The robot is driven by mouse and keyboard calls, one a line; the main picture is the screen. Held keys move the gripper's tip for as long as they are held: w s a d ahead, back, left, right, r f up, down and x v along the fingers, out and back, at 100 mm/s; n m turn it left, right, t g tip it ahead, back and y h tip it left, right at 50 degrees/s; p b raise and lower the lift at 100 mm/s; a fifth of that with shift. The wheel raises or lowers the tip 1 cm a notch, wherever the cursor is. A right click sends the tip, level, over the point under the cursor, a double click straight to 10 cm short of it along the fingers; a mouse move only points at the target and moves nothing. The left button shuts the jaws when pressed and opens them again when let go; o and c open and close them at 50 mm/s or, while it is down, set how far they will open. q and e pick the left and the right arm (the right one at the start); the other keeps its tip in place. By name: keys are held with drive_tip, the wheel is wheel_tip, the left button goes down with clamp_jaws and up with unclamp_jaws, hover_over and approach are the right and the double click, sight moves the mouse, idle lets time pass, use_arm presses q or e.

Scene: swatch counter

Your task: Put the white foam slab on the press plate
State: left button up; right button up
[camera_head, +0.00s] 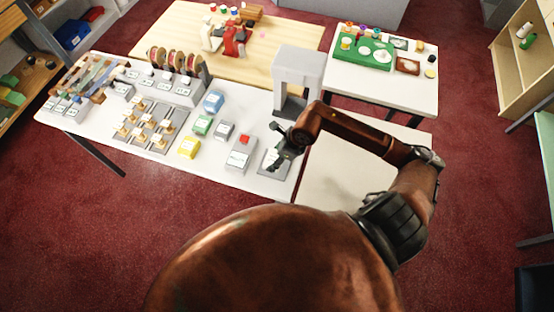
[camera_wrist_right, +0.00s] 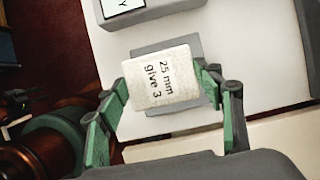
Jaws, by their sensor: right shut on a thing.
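The white foam slab (camera_wrist_right: 160,78) is a pale speckled block labelled "25 mm give 3" in the right wrist view. My right gripper (camera_wrist_right: 164,86) is shut on it, with one green finger at each side. A flat grey plate (camera_wrist_right: 192,42) shows behind the slab; I cannot tell whether the two touch. In the head view, the right gripper (camera_head: 277,154) is at the right end of the white counter, over the grey plate (camera_head: 264,164), and largely hides the slab. I cannot tell if this is the press plate. My left gripper is not in view.
A grey upright stand (camera_head: 297,65) rises just behind the gripper. A bare pale tabletop (camera_head: 335,180) is right of the counter.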

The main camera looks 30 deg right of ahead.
drive_tip(key=shift+w+d+f, duration=0.2)
drive_tip(key=shift+d+f, duration=0.05)
drive_tip(key=shift+f, duration=0.2)
drive_tip(key=shift+w+d+f, duration=0.1)
drive_tip(key=shift+d+f, duration=0.05)
drive_tip(key=shift+f, duration=0.8)
drive_tip(key=shift+w+d+f, duration=0.1)
drive_tip(key=shift+d+f, duration=0.05)
drive_tip(key=shift+f, duration=0.75)
drive_tip(key=o, duration=1.1)
drive_tip(key=shift+s, duration=0.1)
drive_tip(key=shift+c, duration=0.2)
drive_tip(key=v, duration=1.2)
drive_tip(key=shift+a, duration=0.1)
